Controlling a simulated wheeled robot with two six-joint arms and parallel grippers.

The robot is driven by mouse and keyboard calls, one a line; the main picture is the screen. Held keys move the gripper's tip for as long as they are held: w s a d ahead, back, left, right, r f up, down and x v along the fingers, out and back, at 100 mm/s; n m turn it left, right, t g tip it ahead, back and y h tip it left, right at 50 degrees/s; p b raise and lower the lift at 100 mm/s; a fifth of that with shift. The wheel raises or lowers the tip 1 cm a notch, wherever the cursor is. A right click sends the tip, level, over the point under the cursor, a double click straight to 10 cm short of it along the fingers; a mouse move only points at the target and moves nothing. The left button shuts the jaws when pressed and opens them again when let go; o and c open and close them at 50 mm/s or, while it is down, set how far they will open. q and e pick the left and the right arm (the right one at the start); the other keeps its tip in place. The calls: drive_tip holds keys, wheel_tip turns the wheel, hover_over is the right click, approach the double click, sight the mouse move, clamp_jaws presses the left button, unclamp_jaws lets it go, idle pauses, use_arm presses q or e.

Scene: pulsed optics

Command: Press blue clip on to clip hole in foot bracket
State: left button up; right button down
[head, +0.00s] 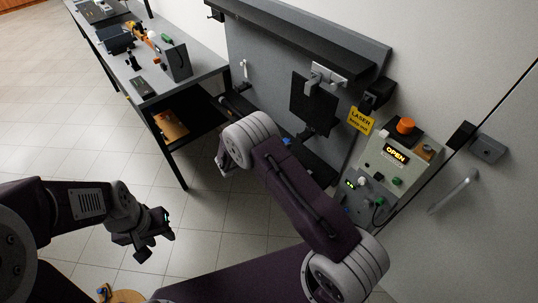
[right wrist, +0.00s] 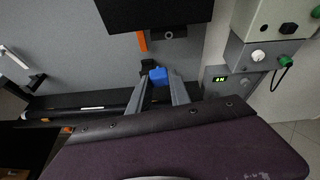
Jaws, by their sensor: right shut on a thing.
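A blue clip (right wrist: 159,75) sits between the fingertips of my right gripper (right wrist: 160,88) in the right wrist view. The gripper is shut on it. In the head view a small blue spot (head: 287,141) shows beside my right wrist, which hides most of that gripper. A small dark block (right wrist: 148,65) lies just beyond the clip, close to the wall panel. I cannot tell whether it is the foot bracket or whether the clip touches it. The clip hole is not discernible. My left gripper (head: 156,246) is open and empty, low over the floor.
A black panel (head: 313,103) hangs on the grey wall board above the clip. An orange strip (right wrist: 142,41) hangs below it. A control box (head: 398,160) reading OPEN stands to the right. A workbench (head: 197,62) with equipment is at upper left. Floor between is clear.

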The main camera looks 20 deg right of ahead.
drive_tip(key=d, duration=0.1)
drive_tip(key=d+m, duration=0.1)
drive_tip(key=d, duration=0.1)
drive_tip(key=shift+s+d+r+m+g, duration=0.1)
drive_tip(key=shift+s+d+m+g, duration=0.2)
drive_tip(key=shift+s, duration=0.05)
drive_tip(key=shift+w+d+b, duration=0.2)
drive_tip(key=shift+w+d, duration=0.15)
drive_tip(key=shift+d, duration=0.5)
drive_tip(key=shift+w+d+b, duration=0.25)
drive_tip(key=shift+w+d, duration=0.1)
drive_tip(key=shift+d, duration=0.5)
drive_tip(key=shift+w+d+b, duration=0.2)
drive_tip(key=shift+w+d, duration=0.15)
drive_tip(key=shift+d, duration=0.5)
drive_tip(key=shift+w+d+b, duration=0.25)
drive_tip(key=shift+d, duration=0.3)
drive_tip(key=shift+w+d+b, duration=0.2)
drive_tip(key=shift+d, duration=0.35)
